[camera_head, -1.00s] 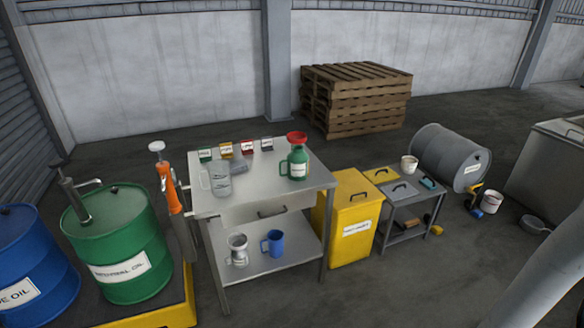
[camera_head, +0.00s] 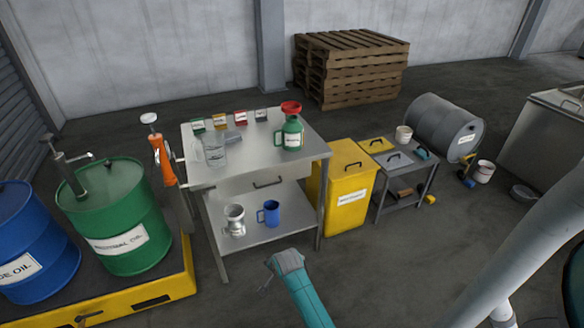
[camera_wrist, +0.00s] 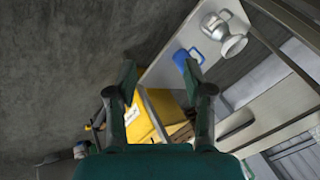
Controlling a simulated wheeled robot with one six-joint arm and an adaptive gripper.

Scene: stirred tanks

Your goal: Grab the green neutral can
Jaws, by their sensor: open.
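The green can (camera_head: 292,140) stands upright on the top of the metal bench (camera_head: 255,158), near its right side. It has a handle on its left, a white label too small to read, and a red funnel-shaped top (camera_head: 291,107). I cannot make it out in the wrist view. My gripper (camera_wrist: 160,78) is open and empty in the wrist view, with its two dark green fingers apart. It points towards the bench's lower shelf and is clear of the can. Part of my teal arm shows at the bottom of the head view.
A clear jug (camera_head: 214,150) and several small labelled boxes share the bench top. A metal jug (camera_head: 234,221) and a blue mug (camera_head: 270,213) stand on the lower shelf. A yellow bin (camera_head: 345,200) stands right of the bench, green and blue drums left. Floor in front is open.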

